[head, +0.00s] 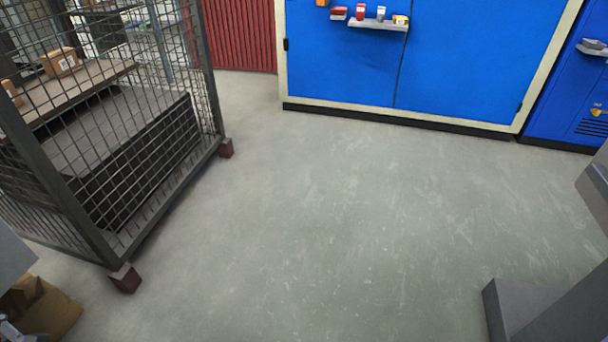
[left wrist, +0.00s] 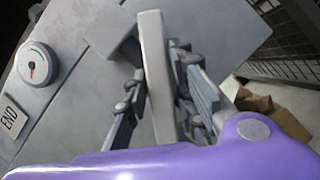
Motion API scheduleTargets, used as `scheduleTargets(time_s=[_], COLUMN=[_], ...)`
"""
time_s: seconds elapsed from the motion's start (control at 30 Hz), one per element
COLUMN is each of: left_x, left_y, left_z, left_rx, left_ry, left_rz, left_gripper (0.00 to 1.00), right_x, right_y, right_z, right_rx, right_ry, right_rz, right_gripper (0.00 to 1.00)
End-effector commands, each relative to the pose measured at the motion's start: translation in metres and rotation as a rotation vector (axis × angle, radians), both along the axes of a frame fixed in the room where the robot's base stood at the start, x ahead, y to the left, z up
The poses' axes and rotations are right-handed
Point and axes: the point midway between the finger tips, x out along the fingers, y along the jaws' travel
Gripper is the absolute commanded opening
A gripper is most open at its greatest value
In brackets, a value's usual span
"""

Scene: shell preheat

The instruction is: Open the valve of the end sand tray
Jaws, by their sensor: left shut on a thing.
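In the left wrist view a pale grey bar-shaped valve handle (left wrist: 153,48) stands between the fingers of my left gripper (left wrist: 162,98). The gripper is shut on it, with a finger on each side. The handle's far end joins a grey block on a grey panel (left wrist: 80,85), which I take to be the end sand tray. A white plate reading END (left wrist: 11,117) is at the left, below a round gauge (left wrist: 37,64) with a red needle. The valve is not visible in the head view. My right gripper is in neither view.
A mesh cage (head: 150,150) with shelves stands at the left in the head view. An open brown carton (head: 45,312) lies at the lower left. Blue cabinets (head: 345,65) line the back. The middle floor (head: 320,220) is clear.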

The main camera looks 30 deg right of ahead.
Motion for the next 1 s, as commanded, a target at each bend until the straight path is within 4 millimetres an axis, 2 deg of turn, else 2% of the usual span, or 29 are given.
scheduleTargets(time_s=[0.1,0.5,1.0], left_x=[0.0018,0.0015,0.0014], left_y=[-0.0017,-0.0016,-0.0018], left_z=[-0.0012,0.0002,0.0005], left_rx=[-0.072,-0.29,-0.408], left_ry=[-0.085,-0.339,-0.477], left_rz=[-0.005,-0.005,-0.006], left_gripper=[0.0,0.0,0.0], right_x=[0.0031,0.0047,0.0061], right_y=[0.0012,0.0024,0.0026], right_z=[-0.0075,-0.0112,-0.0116], right_rx=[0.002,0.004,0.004], right_ry=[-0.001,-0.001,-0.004], right_rz=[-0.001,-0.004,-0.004], right_gripper=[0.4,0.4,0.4])
